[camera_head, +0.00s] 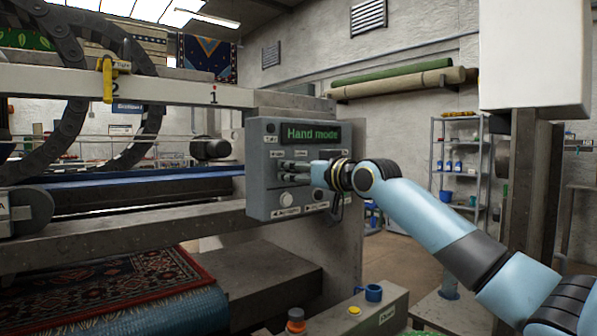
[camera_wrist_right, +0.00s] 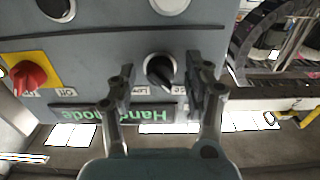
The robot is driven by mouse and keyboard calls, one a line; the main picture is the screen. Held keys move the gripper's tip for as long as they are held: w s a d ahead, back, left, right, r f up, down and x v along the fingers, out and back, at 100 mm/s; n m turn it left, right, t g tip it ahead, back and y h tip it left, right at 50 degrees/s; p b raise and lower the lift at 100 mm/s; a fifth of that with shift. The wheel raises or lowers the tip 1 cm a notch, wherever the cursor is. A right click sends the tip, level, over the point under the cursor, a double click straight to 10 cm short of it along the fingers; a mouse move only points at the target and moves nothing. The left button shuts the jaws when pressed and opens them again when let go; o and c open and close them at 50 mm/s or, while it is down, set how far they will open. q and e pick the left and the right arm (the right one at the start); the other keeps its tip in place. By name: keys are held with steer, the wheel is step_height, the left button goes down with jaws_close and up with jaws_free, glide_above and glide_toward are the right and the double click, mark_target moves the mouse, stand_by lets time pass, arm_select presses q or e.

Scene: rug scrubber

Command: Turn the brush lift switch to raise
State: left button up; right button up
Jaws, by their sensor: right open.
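The grey control panel (camera_head: 262,182) stands at the middle of the head view, with a green "Hand mode" display (camera_head: 308,134). My right gripper (camera_head: 288,171) reaches it from the right, with its fingers at the panel face. In the right wrist view a black rotary switch with a pale ring (camera_wrist_right: 160,71) sits between the two spread fingers of the right gripper (camera_wrist_right: 160,80). The fingers are open, one on each side of the switch; whether they touch it I cannot tell. Its labels are upside down and partly covered, so I cannot confirm its name. My left gripper is out of view.
A red switch on a yellow plate (camera_wrist_right: 30,76) sits to the left on the panel in the wrist view. A patterned rug (camera_head: 110,285) lies lower left.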

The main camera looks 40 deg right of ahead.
steer(key=s, duration=0.7)
steer(key=shift+s+d, duration=0.25)
